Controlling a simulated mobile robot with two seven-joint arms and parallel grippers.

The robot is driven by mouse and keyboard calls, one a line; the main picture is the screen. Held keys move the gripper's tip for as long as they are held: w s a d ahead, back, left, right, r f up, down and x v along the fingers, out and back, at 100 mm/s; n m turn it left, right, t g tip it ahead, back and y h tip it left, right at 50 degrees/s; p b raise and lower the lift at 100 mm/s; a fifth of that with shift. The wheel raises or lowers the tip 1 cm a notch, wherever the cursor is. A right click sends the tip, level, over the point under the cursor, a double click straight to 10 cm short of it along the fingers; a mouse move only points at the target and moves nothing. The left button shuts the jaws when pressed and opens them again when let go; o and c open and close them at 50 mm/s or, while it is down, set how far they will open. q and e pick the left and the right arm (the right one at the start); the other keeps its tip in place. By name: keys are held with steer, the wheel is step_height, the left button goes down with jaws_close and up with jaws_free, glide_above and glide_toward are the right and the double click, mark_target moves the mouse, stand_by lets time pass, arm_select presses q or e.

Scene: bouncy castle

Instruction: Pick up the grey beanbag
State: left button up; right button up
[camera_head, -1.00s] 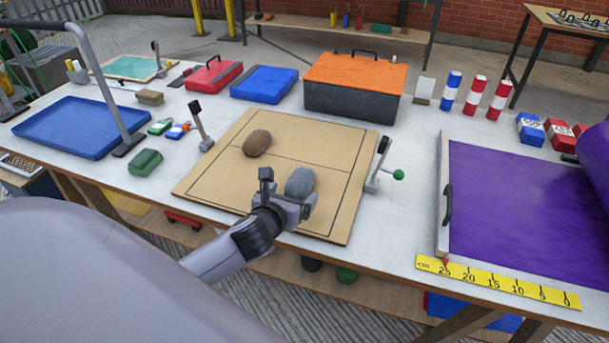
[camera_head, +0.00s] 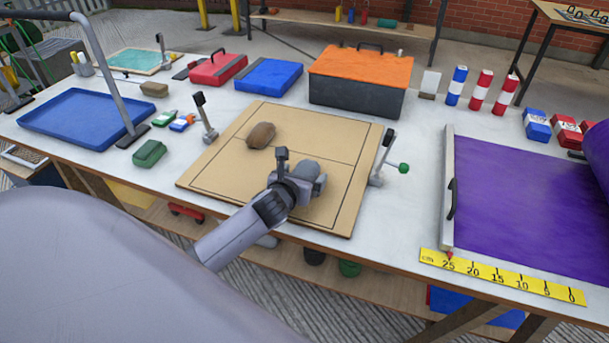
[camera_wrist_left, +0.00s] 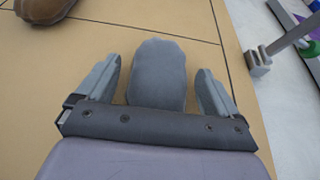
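The grey beanbag (camera_head: 306,169) lies on the square tan board (camera_head: 215,172), partly hidden by my left gripper (camera_head: 302,172) in the head view. In the left wrist view, the beanbag (camera_wrist_left: 157,72) lies between the two open fingers of the left gripper (camera_wrist_left: 158,78). A narrow gap shows on each side of it, and its near end is hidden behind the gripper's palm. My right gripper is not in view.
A brown beanbag (camera_head: 261,135) lies on the board behind and left of the grey one. Clamps flank the board: one at left (camera_head: 204,118), one with a green knob at right (camera_head: 384,160). An orange-topped toolbox (camera_head: 357,97) stands behind. A purple mat (camera_head: 510,220) lies to the right.

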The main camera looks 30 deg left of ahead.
arm_select(q)
steer(key=c, duration=1)
steer(key=shift+r, duration=0.1)
steer(key=c, duration=0.5)
steer(key=shift+o, duration=0.2)
steer(key=shift+r, duration=0.1)
